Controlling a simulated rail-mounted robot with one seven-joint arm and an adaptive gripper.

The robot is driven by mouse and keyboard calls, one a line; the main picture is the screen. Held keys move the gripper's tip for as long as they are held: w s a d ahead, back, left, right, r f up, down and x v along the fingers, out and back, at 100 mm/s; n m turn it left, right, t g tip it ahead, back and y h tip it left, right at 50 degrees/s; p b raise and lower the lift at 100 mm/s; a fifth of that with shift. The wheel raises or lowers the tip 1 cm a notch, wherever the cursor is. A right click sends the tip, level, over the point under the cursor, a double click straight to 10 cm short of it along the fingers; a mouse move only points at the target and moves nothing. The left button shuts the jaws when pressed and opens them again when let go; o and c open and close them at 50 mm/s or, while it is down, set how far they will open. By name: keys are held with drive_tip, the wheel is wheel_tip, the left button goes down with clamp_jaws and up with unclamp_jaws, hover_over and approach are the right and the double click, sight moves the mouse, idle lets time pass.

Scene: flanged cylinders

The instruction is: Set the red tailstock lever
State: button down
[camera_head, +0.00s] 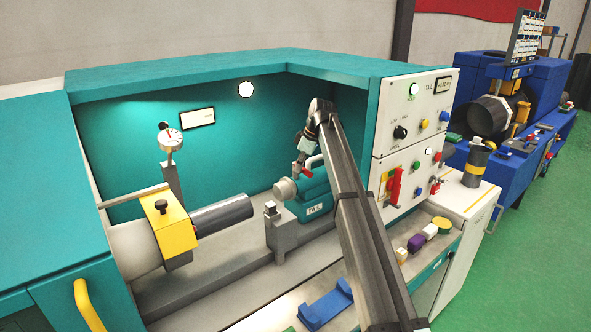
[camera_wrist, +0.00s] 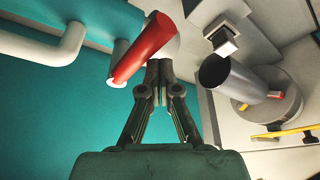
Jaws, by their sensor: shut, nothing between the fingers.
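The red lever (camera_wrist: 143,50) shows large in the wrist view as a tapered red handle, slanting from upper right to lower left. In the head view the teal tailstock (camera_head: 318,190), labelled TAIL, sits right of centre in the machine bay. The lever is small there and mostly hidden by my gripper. My gripper (camera_head: 297,168) is shut and empty, pointing down beside the tailstock. In the wrist view its closed fingertips (camera_wrist: 153,66) are right beside the lever; I cannot tell whether they touch it.
A pale curved handle (camera_head: 314,161) rises from the tailstock. A grey cylinder (camera_head: 222,214) extends from the yellow-banded headstock at left. A dial gauge (camera_head: 171,140) stands behind. The control panel (camera_head: 415,115) is at right. Coloured blocks and a blue cradle (camera_head: 325,305) lie in front.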

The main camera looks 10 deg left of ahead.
drive_tip(key=shift+w+d, duration=0.2)
drive_tip(key=shift+d, duration=0.2)
idle(0.4)
